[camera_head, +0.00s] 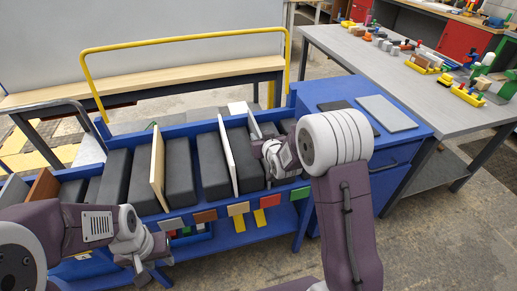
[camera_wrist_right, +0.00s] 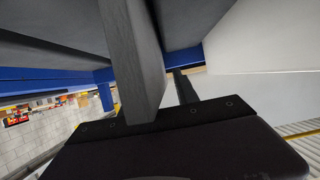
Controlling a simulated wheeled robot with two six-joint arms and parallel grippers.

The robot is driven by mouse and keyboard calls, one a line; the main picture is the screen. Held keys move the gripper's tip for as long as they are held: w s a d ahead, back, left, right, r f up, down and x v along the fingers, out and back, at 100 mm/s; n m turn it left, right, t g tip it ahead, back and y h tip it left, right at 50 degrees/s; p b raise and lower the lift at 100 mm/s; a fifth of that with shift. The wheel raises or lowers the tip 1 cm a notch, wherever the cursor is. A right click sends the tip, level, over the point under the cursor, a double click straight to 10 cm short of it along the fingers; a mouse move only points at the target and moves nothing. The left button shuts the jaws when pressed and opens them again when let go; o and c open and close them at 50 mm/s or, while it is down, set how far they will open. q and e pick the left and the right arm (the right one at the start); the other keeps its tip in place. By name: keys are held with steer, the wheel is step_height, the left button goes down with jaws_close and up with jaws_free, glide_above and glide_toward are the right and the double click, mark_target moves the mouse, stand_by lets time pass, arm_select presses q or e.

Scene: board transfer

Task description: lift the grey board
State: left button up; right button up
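In the right wrist view a grey board (camera_wrist_right: 130,50) stands on edge close to my right gripper (camera_wrist_right: 160,115), its lower end overlapping the gripper's front bar. One dark finger shows just right of it; the other is hidden, so I cannot tell whether the gripper is closed on it. In the head view my right gripper (camera_head: 270,160) is low at the right part of the blue rack, beside a white board (camera_head: 254,126), and hides what is in its slot. Another grey board (camera_head: 12,190) stands at the rack's far left. My left gripper (camera_head: 150,268) is in front of the rack, apart from the boards.
The blue rack (camera_head: 222,240) holds dark blocks, a brown board (camera_head: 43,186), a wooden board (camera_head: 157,170) and another white board (camera_head: 228,155). A light grey plate (camera_head: 387,113) and a black one lie on its right top. A workbench (camera_head: 345,45) stands beyond.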

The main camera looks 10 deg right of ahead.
steer(key=shift+s+r, duration=0.1)
steer(key=shift+c, duration=0.9)
jaws_close()
stand_by(0.4)
